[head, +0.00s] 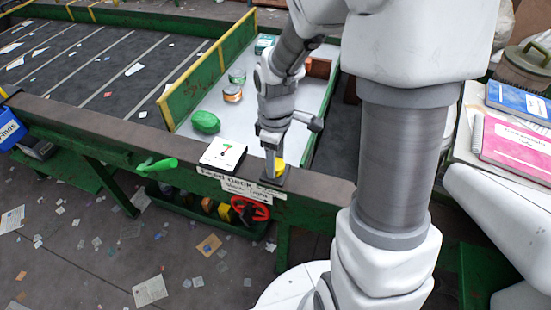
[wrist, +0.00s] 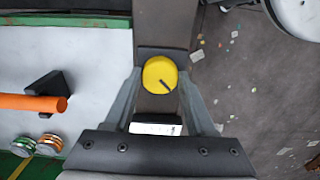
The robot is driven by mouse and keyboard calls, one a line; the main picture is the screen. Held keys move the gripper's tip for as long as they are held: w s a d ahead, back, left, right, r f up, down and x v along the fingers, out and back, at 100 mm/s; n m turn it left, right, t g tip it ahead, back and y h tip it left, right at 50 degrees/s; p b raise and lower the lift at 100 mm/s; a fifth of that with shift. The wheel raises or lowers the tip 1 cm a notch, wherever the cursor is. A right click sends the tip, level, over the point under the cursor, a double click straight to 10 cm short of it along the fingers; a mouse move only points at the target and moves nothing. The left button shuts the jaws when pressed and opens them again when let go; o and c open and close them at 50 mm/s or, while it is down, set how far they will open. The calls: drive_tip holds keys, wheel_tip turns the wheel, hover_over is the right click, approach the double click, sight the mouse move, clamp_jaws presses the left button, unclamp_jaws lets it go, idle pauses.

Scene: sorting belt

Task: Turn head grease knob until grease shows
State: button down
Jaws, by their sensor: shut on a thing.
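A round yellow knob (wrist: 160,74) with a dark pointer line sits on a dark plate on the grey rail (wrist: 163,25). In the wrist view the pointer line slants toward the lower right. My gripper (wrist: 161,80) is shut on the knob, with one finger on each side. In the head view my gripper (head: 272,168) reaches down to the rail, and only a bit of the yellow knob (head: 280,163) shows beside it. The rail around the knob looks plain and dark. The knob's sides are partly hidden by the fingers.
A white box (head: 222,154) stands on the rail just left of my gripper. A green lever (head: 157,165) and a red handwheel (head: 250,208) are on the rail's front. Cans (head: 232,93) and a green lump (head: 206,122) lie on the white deck (head: 185,131) behind.

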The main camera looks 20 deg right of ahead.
drive_tip(key=shift+m+b, duration=0.45)
drive_tip(key=shift+m, duration=2.75)
drive_tip(key=shift+c, duration=1.1)
unclamp_jaws()
wheel_tip(320, 180, up, 18)
drive_tip(key=p, duration=0.1)
drive_tip(key=shift+f+p, duration=0.25)
drive_tip(key=shift+p, duration=0.15)
